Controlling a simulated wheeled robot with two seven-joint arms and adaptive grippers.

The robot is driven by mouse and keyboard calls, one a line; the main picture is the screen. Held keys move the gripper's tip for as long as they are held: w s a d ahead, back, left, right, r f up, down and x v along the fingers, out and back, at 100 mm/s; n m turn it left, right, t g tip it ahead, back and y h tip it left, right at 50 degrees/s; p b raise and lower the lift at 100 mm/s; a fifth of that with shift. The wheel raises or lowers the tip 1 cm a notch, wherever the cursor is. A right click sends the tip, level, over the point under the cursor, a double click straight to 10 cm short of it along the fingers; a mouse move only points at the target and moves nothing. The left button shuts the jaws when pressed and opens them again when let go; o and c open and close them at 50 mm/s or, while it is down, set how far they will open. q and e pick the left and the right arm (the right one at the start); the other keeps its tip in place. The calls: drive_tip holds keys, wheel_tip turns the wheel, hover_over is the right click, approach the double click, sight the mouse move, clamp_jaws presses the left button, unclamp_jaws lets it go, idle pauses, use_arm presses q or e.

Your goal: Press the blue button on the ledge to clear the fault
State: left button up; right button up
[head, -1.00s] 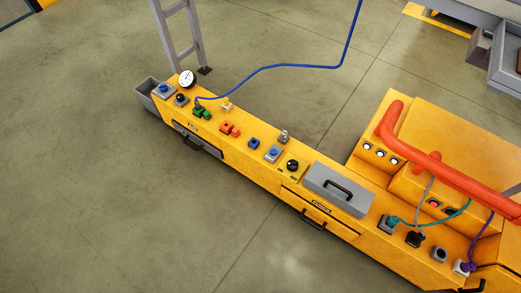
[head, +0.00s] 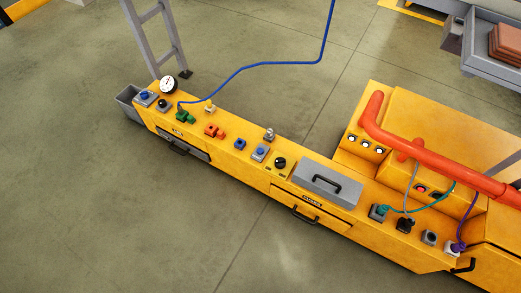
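The yellow ledge (head: 232,150) runs diagonally from upper left to lower right in the head view. A blue button on a grey base (head: 146,96) is at its far left end, beside a black knob (head: 164,104) and a dial gauge (head: 168,84). A second blue button on a grey plate (head: 260,152) is near the middle, left of another black knob (head: 279,163). A small blue block-like part (head: 240,144) sits just left of that second button. Neither of my grippers shows.
A grey lidded box with a black handle (head: 322,182) sits on the ledge. A red pipe (head: 420,155) runs above the right part. Green (head: 184,117) and orange (head: 214,131) fittings, a hanging blue cable (head: 265,66) and drawer handles line the ledge. The floor in front is clear.

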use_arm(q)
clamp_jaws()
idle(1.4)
